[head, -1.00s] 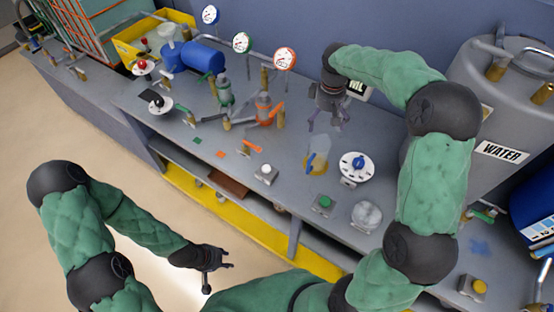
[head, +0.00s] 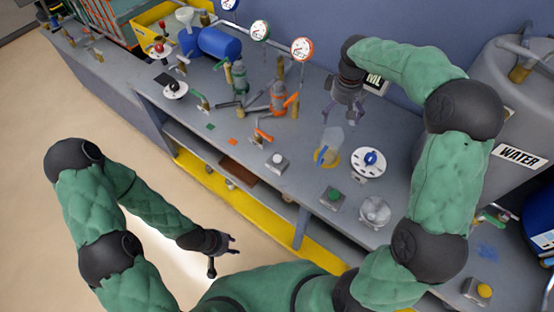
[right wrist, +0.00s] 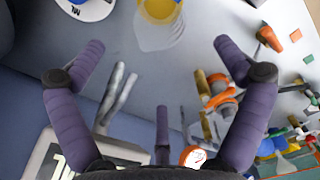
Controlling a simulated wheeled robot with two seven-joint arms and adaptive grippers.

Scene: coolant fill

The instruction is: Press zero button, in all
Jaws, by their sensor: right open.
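Three push buttons on small grey boxes show in the head view: a white one (head: 277,162), a green one (head: 333,196) and a yellow one (head: 480,289) at the lower right. I cannot read which is the zero button. My right gripper (head: 348,112) is open and empty above the back of the bench, behind the clear jug (head: 329,147) with yellow liquid. In the right wrist view its spread fingers (right wrist: 160,66) have nothing between them, and the jug (right wrist: 160,28) is at the top. My left gripper (head: 231,246) looks open and empty, off the bench's front edge.
A white dial with a blue knob (head: 369,162) stands right of the jug. A clear round object (head: 375,211) sits beside the green button. Orange valve fittings (head: 280,98) and gauges (head: 302,49) crowd the back left. A WATER tank (head: 495,110) stands at right.

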